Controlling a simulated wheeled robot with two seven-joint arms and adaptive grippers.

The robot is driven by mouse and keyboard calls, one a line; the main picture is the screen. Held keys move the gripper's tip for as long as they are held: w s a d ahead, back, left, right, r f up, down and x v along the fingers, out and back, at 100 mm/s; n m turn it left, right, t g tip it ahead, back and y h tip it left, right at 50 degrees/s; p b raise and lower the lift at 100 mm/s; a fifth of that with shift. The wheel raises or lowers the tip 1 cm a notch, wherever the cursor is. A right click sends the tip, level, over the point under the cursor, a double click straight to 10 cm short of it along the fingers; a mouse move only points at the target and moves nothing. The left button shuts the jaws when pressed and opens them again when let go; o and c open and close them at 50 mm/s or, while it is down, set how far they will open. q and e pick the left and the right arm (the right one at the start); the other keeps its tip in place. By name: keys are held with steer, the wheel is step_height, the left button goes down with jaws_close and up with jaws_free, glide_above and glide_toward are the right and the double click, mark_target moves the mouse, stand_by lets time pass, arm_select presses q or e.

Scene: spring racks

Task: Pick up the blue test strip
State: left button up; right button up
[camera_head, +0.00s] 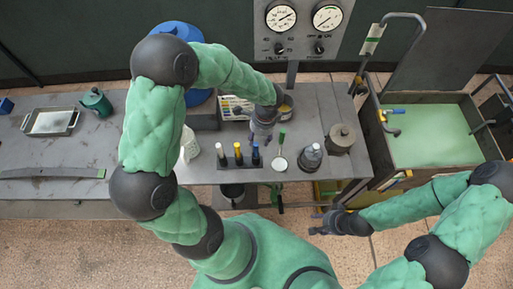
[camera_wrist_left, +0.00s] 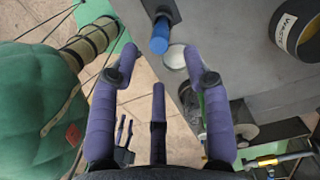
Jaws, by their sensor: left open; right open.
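The blue test strip (camera_head: 255,151) stands upright on the grey bench, with a blue upper end and a dark lower part. It is the rightmost in a short row, beside a yellow-topped strip (camera_head: 238,149) and a white-topped strip (camera_head: 220,149). My left gripper (camera_head: 263,136) is open, just above and behind the blue strip. In the left wrist view the blue strip's end (camera_wrist_left: 160,38) shows just beyond the gap between my left fingertips (camera_wrist_left: 160,58), apart from them. My right gripper (camera_head: 324,223) hangs in front of the bench, away from the strips, open and empty.
A waste pot (camera_wrist_left: 298,28) stands close by my left wrist. Right of the strips are a round dish with a green-handled tool (camera_head: 279,161), a grey bottle (camera_head: 311,156) and a lidded pot (camera_head: 341,138). A gauge panel (camera_head: 296,28) rises behind. The bench's left part holds a metal tray (camera_head: 29,122).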

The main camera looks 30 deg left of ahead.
mark_target(256, 144)
arm_select(q)
steer(key=shift+s+a+f, duration=0.1)
steer(key=shift+a+f, duration=0.1)
steer(key=shift+f, duration=1)
steer(key=shift+s+a+f, duration=0.1)
steer(key=shift+a+f, duration=0.05)
steer(key=shift+f, duration=1)
steer(key=shift+a+f, duration=0.2)
steer(key=shift+f, duration=1)
steer(key=c, duration=0.9)
